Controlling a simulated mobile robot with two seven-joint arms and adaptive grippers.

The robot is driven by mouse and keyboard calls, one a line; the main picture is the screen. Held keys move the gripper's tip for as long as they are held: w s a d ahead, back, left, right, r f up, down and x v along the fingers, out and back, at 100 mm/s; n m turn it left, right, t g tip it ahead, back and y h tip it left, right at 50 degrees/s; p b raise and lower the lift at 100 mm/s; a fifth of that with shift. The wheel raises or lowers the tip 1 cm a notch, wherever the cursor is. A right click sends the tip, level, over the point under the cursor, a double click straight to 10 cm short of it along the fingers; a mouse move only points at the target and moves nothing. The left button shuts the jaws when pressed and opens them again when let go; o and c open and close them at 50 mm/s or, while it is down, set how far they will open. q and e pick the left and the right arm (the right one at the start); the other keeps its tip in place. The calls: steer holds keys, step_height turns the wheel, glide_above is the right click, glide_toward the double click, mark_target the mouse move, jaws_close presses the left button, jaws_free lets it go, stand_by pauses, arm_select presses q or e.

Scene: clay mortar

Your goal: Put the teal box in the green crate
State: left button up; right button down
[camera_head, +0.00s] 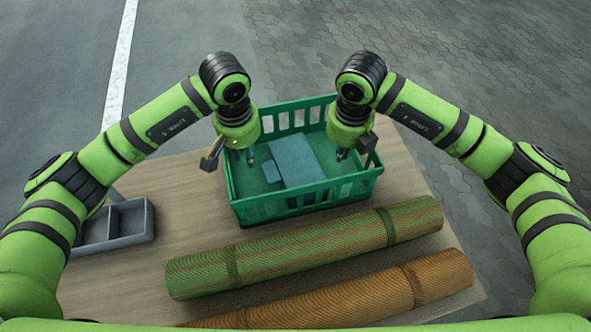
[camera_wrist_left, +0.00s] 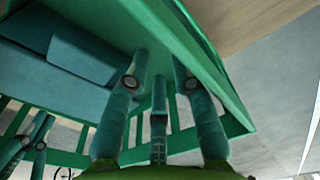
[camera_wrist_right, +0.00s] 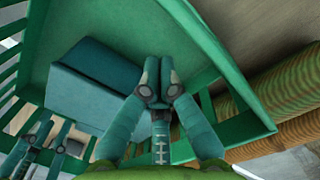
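The teal box (camera_head: 297,160) rests inside the green crate (camera_head: 300,189), near the middle of its floor. The box also shows in the left wrist view (camera_wrist_left: 58,85) and in the right wrist view (camera_wrist_right: 85,100). My left gripper (camera_head: 251,157) is over the left part of the crate, beside the box; its fingers are spread and empty. My right gripper (camera_head: 342,154) is over the right part of the crate, apart from the box. Its fingertips are together in the right wrist view, with nothing seen between them.
A green rolled mat (camera_head: 300,248) and an orange-brown rolled mat (camera_head: 350,298) lie in front of the crate. A grey divided tray (camera_head: 130,222) stands at the left. The wooden table (camera_head: 185,190) is bare between tray and crate.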

steer(key=c, duration=1.5)
jaws_free()
steer(key=shift+r, duration=0.1)
arm_select(q)
step_height(320, 180, up, 12)
steer(key=shift+s, duration=0.45)
arm_select(e)
step_height(320, 180, up, 12)
steer(key=shift+s, duration=0.45)
